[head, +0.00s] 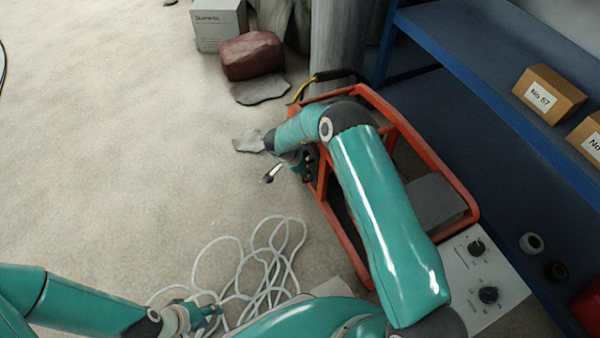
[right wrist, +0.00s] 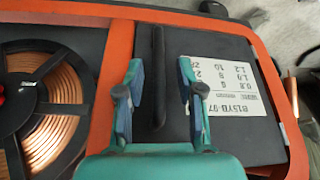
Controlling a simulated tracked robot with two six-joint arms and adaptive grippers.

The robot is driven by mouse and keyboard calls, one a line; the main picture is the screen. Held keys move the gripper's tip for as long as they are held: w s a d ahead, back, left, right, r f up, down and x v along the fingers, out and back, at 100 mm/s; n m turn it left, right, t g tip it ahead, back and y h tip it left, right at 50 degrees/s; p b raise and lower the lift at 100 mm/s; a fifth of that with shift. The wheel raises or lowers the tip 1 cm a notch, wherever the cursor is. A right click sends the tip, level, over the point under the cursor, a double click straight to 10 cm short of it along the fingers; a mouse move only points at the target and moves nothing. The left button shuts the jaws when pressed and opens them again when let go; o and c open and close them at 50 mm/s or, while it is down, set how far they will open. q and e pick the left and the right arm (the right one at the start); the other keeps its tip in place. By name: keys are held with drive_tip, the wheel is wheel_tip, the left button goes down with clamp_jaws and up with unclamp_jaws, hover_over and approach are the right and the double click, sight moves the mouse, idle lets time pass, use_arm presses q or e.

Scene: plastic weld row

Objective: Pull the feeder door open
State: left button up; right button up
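The feeder door (right wrist: 240,145) is a dark panel in the right wrist view, set in an orange frame and carrying a white label (right wrist: 235,85). It looks shut. A black upright handle (right wrist: 158,75) stands on it. My right gripper (right wrist: 160,68) is open, its two fingers on either side of the handle with a gap at each side. In the head view my right gripper (head: 303,160) is at the left side of the orange-framed machine, partly hidden by its arm; the door's face is mostly hidden there. My left gripper (head: 205,314) is low at the bottom left, away from the door.
A copper wire spool (right wrist: 65,95) sits left of the door. A coiled white cable (head: 245,265) lies on the floor near my left gripper. A blue shelf (head: 480,85) with boxes stands at the right. A dark red bundle (head: 252,56) lies beyond; the floor at left is clear.

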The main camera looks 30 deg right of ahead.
clamp_jaws()
